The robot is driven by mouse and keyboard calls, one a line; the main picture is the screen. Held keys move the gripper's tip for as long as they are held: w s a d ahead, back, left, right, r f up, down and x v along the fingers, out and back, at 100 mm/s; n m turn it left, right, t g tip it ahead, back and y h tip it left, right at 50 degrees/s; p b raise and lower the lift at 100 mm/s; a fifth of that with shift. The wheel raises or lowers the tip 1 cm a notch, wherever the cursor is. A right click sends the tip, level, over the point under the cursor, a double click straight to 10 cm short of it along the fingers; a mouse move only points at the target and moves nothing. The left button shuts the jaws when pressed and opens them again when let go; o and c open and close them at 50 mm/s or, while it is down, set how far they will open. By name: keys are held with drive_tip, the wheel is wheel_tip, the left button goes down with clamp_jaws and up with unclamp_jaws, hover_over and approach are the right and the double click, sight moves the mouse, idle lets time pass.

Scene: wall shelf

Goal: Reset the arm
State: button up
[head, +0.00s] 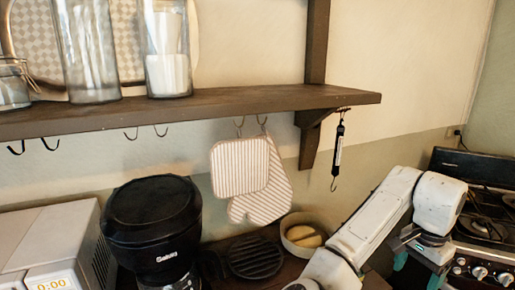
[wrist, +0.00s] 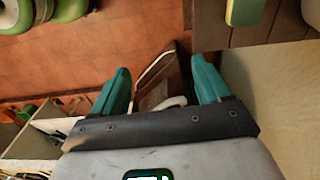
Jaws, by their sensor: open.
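My gripper (head: 417,272) hangs at the end of my white arm at the lower right in the head view, in front of the stove. Its teal fingers point down and are partly cut off by the frame's bottom edge. In the wrist view my gripper (wrist: 161,88) is open, with its two teal fingers wide apart. A brown object with a pale edge (wrist: 160,72) shows beyond the gap, and I cannot tell what it is. Nothing is held between the fingers.
A wooden wall shelf (head: 230,103) carries glass jars (head: 167,50). Striped oven mitts (head: 243,168) hang below it. A black coffee maker (head: 152,220), a bowl (head: 300,236) and a stove (head: 480,215) stand below. Tiled floor (wrist: 85,60) shows beneath my gripper.

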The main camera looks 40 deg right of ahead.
drive_tip(key=w+a+f+n+t+h, duration=0.2)
drive_tip(key=a+f+n+h, duration=0.2)
drive_tip(key=a+f+n, duration=0.85)
drive_tip(key=s+a+f+n+y, duration=0.2)
drive_tip(key=s+a+f+n, duration=0.1)
drive_tip(key=a, duration=0.5)
drive_tip(key=s+a+f+n+y, duration=0.2)
drive_tip(key=s+a+f+n, duration=0.2)
drive_tip(key=a, duration=0.4)
drive_tip(key=shift+s+f+g, duration=0.4)
drive_tip(key=shift+s+f, duration=0.25)
drive_tip(key=shift+f, duration=0.2)
drive_tip(key=shift+n, duration=0.25)
